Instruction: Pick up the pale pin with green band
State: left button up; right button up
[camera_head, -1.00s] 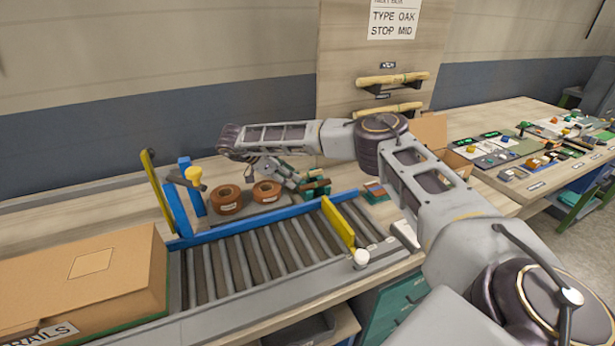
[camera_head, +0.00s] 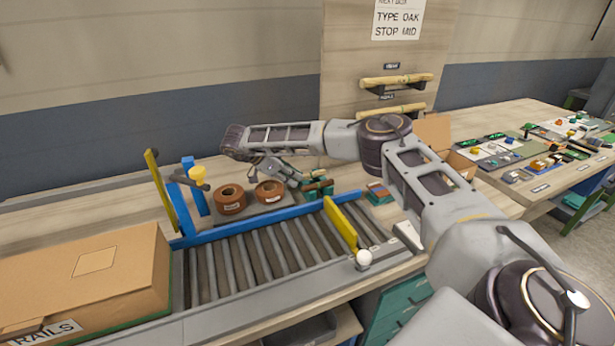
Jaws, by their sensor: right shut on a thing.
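My right gripper (camera_head: 292,179) is at the back of the bench, at the left side of a small green holder (camera_head: 318,189) with brown pieces across it. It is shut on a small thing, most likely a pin. The thing is too small and too much covered by the fingers for its colour or band to be told. I cannot make out a pale pin with a green band anywhere else. My left gripper is not in view.
Two brown rolls (camera_head: 231,198) stand left of the gripper, behind the roller conveyor (camera_head: 265,256) with its blue rail and yellow stop bar (camera_head: 341,224). A cardboard box (camera_head: 85,275) fills the left front. Pale rods (camera_head: 397,81) hang on the board.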

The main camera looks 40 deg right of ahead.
jog(key=shift+r, duration=0.9)
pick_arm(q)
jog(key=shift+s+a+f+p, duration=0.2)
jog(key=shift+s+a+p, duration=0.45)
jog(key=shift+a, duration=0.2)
pick_arm(e)
notch_tip(320, 180, up, 8)
jog(key=shift+r, duration=0.15)
